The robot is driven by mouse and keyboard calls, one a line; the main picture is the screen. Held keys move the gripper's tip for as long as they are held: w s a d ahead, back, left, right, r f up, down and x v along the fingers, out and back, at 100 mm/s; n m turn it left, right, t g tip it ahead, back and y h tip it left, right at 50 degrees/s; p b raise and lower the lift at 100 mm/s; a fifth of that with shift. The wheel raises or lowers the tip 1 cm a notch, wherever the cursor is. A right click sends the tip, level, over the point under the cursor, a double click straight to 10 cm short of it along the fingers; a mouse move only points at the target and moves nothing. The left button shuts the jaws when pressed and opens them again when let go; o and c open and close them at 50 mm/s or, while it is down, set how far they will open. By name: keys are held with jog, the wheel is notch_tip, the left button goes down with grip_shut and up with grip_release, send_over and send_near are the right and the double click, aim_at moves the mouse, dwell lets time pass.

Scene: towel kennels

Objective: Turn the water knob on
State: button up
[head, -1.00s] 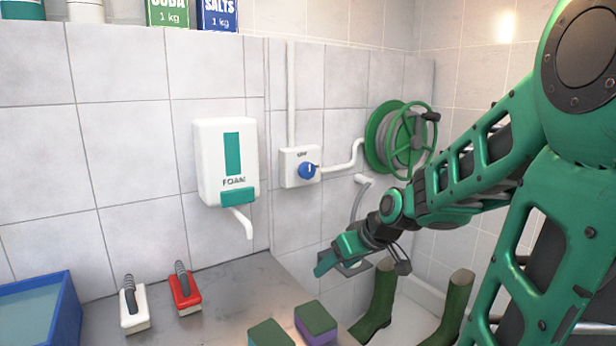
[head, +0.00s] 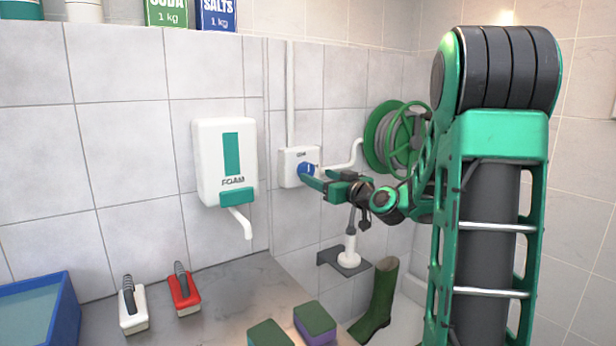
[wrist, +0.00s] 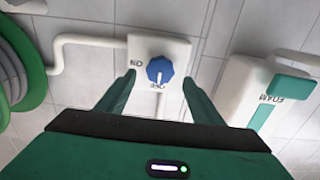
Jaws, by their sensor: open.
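The blue water knob (head: 306,170) sits on a white wall box (head: 291,165). In the wrist view the knob (wrist: 159,68) lies ahead, between my two fingers. Its white mark points down the picture, toward lettering that looks like OFF; ON is printed to its left. My gripper (head: 312,178) is open, its fingers toward the box, one on each side of the knob in the wrist view. Whether they touch it, I cannot tell. In the head view the fingers partly hide the knob.
A foam dispenser (head: 224,160) hangs left of the box. A green hose reel (head: 384,138) is on the right, joined by a white pipe. Below are a shower head on a bracket (head: 345,262), a green boot (head: 380,300) and a counter with brushes (head: 182,290).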

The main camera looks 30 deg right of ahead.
aim_at(308, 172)
jog(key=w, duration=0.5)
jog(key=shift+w+a, duration=0.15)
jog(key=shift+w, duration=0.25)
